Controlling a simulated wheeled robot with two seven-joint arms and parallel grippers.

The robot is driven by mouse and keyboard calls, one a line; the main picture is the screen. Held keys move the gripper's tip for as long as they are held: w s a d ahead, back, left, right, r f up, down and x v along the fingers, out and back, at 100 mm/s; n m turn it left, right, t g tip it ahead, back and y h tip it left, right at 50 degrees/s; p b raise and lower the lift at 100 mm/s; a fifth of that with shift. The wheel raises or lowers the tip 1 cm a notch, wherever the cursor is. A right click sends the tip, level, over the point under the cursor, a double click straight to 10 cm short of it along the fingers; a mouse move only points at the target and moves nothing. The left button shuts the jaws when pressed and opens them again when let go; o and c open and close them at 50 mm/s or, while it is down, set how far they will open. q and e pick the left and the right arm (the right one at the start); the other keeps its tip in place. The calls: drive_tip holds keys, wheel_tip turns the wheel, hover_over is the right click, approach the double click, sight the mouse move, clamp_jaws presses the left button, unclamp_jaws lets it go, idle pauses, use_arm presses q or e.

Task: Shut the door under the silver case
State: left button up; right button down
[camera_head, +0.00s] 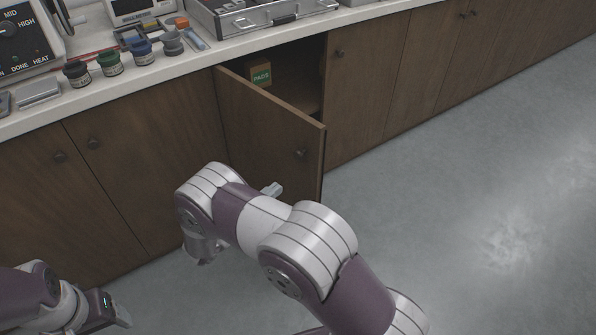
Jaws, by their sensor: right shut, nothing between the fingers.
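The silver case (262,22) lies on the counter at the top. Under it a brown cabinet door (268,128) stands open, hinged on its left, swung out towards me, with a dark round knob (301,153) near its free edge. My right gripper (273,189) shows as a small grey tip beyond my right arm, in front of the door's lower outer face. It is shut and empty; most of it is hidden by my arm, and I cannot tell whether it touches the door. My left gripper (120,314) is low at the bottom left, away from the door; its fingers are unclear.
Inside the open cabinet stands a box labelled PADS (260,74). Closed cabinet doors (365,75) line both sides. Several small jars (111,63) and a press with a dial (25,38) stand on the counter. The grey floor (470,200) at right is clear.

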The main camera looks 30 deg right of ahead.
sight(309, 164)
drive_tip(key=b+x, duration=0.1)
drive_tip(key=x, duration=0.8)
drive_tip(key=shift+w+d+f, duration=0.1)
drive_tip(key=shift+w+d, duration=0.05)
drive_tip(key=shift+d, duration=0.15)
drive_tip(key=shift+w+d, duration=0.15)
drive_tip(key=shift+d, duration=0.25)
